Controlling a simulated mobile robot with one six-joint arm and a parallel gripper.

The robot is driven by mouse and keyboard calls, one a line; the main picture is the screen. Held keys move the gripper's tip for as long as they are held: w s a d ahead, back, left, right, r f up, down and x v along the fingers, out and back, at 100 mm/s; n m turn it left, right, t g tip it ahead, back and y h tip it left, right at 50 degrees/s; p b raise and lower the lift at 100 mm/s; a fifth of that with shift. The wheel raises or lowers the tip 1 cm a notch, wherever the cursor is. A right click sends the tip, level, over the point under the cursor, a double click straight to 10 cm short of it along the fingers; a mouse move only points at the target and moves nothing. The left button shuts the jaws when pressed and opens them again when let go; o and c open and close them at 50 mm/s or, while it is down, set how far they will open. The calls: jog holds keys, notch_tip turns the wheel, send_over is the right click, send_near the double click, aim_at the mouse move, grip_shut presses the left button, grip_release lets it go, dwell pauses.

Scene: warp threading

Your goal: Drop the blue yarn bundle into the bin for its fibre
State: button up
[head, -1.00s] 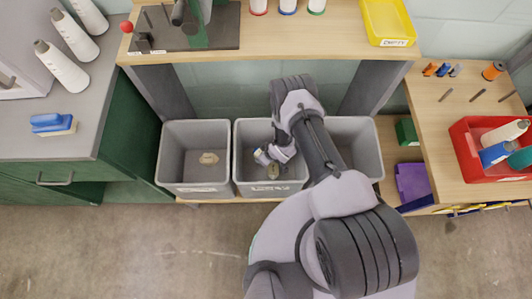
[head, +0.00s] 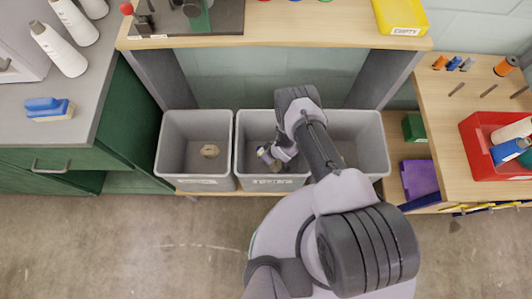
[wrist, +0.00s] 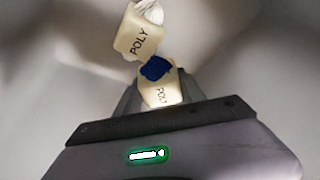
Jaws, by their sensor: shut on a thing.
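My gripper (head: 268,154) is down inside the middle grey bin (head: 242,160). In the wrist view my gripper (wrist: 155,100) is shut on the blue yarn bundle (wrist: 155,68). The bundle shows as a small dark blue piece with a cream tag (wrist: 158,88) reading "POLY", partly cut off by the jaws. It also shows as a small blue spot in the head view (head: 262,151). Just beyond it is another cream tag (wrist: 138,36) reading "POLY", with white yarn (wrist: 152,12) at its top. Whether the two touch is unclear.
The left grey bin (head: 163,150) holds a tan bundle (head: 210,151). The right grey bin (head: 378,150) is partly hidden by my arm. The bins' front labels are too small to read. A wooden shelf (head: 300,30) overhangs behind the bins.

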jog(key=o, duration=1.3)
jog(key=shift+r, duration=0.4)
jog(key=p+v, duration=0.6)
jog(key=v, duration=0.6)
jog(key=shift+r+p, duration=0.3)
